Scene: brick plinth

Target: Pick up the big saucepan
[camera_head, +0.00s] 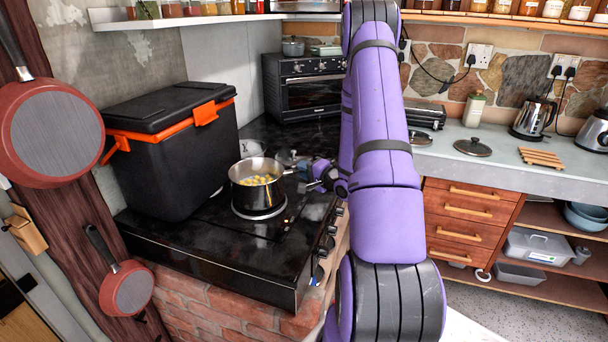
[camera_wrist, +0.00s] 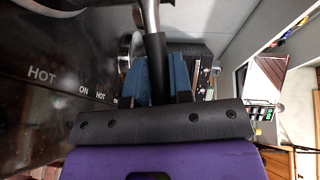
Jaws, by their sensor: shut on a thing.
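The big saucepan (camera_head: 258,198) is a steel pot with yellow pieces of food in it, over a ring of the black stove in the head view. I cannot tell whether its base touches the ring. Its handle points right, to my gripper (camera_head: 318,174). In the wrist view the dark handle (camera_wrist: 155,52) runs between the blue fingers of my gripper (camera_wrist: 158,78), which is shut on it.
A black cooler box with orange trim (camera_head: 172,150) stands close left of the pan on the stove (camera_head: 190,245). A pale pot (camera_head: 250,148) and a lidded pan (camera_head: 290,158) are behind. A toaster oven (camera_head: 305,85) stands at the back. Red pans (camera_head: 50,133) hang at left.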

